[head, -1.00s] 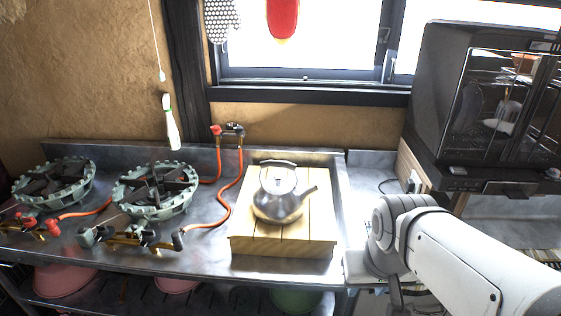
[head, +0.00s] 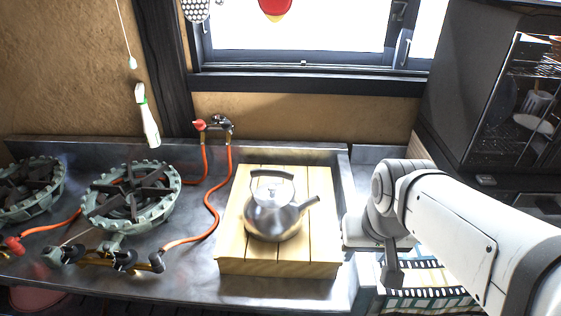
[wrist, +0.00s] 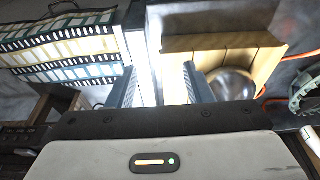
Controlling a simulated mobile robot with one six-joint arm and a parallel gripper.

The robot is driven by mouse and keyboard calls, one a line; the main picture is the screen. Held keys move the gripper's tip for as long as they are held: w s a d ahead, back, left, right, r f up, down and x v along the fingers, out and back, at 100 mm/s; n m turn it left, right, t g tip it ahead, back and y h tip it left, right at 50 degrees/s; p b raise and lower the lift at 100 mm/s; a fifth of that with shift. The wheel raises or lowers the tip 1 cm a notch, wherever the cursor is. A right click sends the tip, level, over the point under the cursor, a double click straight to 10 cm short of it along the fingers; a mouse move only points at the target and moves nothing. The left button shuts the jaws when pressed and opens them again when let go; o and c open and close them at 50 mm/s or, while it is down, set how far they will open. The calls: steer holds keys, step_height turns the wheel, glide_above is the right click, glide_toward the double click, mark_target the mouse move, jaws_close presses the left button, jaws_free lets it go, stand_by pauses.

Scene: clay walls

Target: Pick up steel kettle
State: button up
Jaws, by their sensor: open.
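The steel kettle (head: 272,218) stands upright on a slatted wooden board (head: 322,245) on the metal counter in the head view. Its dark handle arches over the lid and its spout points right. In the wrist view part of the kettle's round steel body (wrist: 232,84) shows beyond the right finger, partly hidden by it, on the wooden board (wrist: 262,55). My gripper (wrist: 158,82) is open, with nothing between its two fingers. It is apart from the kettle, off to one side of it. In the head view my arm is at the right of the board, and the jaws are hard to make out.
Two gas burners (head: 130,197) with orange hoses (head: 208,200) stand left of the board. A dark glass-fronted cabinet (head: 500,100) is at the right. A patterned striped cloth or box (head: 430,278) lies below my arm. A window is behind the counter.

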steer(key=w+a+r+m+y+p, duration=0.1)
steer(key=w+a+r+m, duration=0.1)
steer(key=w+a+m, duration=0.3)
steer(key=w+r+m+y, duration=0.1)
steer(key=w+r+m, duration=0.15)
steer(key=w, duration=0.45)
steer(key=m+g+y+p, duration=0.1)
steer(key=m+g+y, duration=0.1)
steer(key=m, duration=0.9)
glide_above(283, 197)
steer(key=w+d, duration=0.1)
steer(key=shift+w+d+f, duration=0.1)
steer(key=shift+f, duration=0.35)
steer(key=shift+w+d+f, duration=0.1)
steer(key=shift+f, duration=0.3)
steer(key=shift+w+a+f, duration=0.1)
steer(key=shift+a+f, duration=0.1)
steer(key=x, duration=0.7)
steer(key=shift+s+a+f+p, duration=0.15)
steer(key=shift+s+p, duration=0.15)
steer(key=shift+p, duration=0.05)
steer(key=shift+y, duration=0.3)
steer(key=shift+c, duration=0.6)
jaws_close()
